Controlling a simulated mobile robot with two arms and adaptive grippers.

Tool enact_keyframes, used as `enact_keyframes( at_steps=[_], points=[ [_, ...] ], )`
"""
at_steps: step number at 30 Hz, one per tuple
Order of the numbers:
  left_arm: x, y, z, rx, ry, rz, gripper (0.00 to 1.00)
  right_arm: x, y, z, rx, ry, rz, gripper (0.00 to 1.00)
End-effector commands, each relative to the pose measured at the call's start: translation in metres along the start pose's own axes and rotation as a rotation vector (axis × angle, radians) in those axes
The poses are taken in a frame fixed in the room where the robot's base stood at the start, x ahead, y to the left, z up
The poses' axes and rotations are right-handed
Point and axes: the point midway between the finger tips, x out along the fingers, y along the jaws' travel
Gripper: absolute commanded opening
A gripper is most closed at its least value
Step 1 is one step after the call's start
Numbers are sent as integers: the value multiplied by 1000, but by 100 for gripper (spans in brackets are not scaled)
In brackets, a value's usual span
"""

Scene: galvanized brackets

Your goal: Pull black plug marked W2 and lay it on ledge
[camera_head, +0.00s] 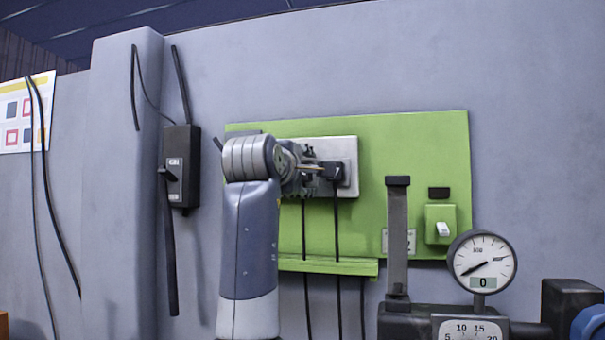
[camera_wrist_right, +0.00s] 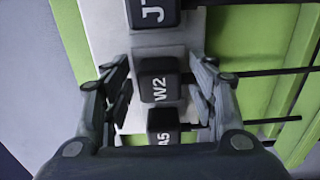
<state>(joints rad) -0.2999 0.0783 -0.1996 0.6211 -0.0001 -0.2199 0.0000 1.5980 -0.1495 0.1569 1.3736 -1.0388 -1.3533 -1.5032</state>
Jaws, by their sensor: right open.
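The black plug marked W2 (camera_wrist_right: 158,80) sits in the pale socket plate (camera_wrist_right: 100,20), between two other black plugs. My right gripper (camera_wrist_right: 163,72) is open, with one finger on each side of W2; I cannot tell whether either finger touches it. In the head view my right gripper (camera_head: 312,169) is at the socket plate (camera_head: 349,150) and hides much of it, and W2 cannot be picked out there. The green ledge (camera_head: 330,266) runs along the bottom of the green board, below the plate, and its visible top looks clear apart from hanging cords. My left gripper is not in view.
Plugs marked J-something (camera_wrist_right: 152,12) and A5 (camera_wrist_right: 165,128) flank W2 closely. Black cords (camera_head: 337,225) hang past the ledge. A grey upright post (camera_head: 397,235), a dial gauge (camera_head: 482,262) and a green switch box (camera_head: 440,224) stand to the right.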

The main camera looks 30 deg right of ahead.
Motion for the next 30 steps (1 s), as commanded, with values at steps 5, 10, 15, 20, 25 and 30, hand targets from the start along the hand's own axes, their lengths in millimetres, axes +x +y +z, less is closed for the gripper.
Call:
enact_keyframes(
  at_steps=[5,10,15,20,25,30],
  points=[
    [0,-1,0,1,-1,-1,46,0,0,0,-1,1,0,53],
    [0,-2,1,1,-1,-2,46,0,0,0,-1,0,1,53],
    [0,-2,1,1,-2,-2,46,0,0,-1,-1,1,0,49],
    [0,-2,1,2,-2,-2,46,0,0,0,-1,1,0,13],
    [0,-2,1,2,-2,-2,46,0,0,0,-1,1,1,0],
    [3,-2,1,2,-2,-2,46,-5,0,0,0,1,3,0]
  ],
)
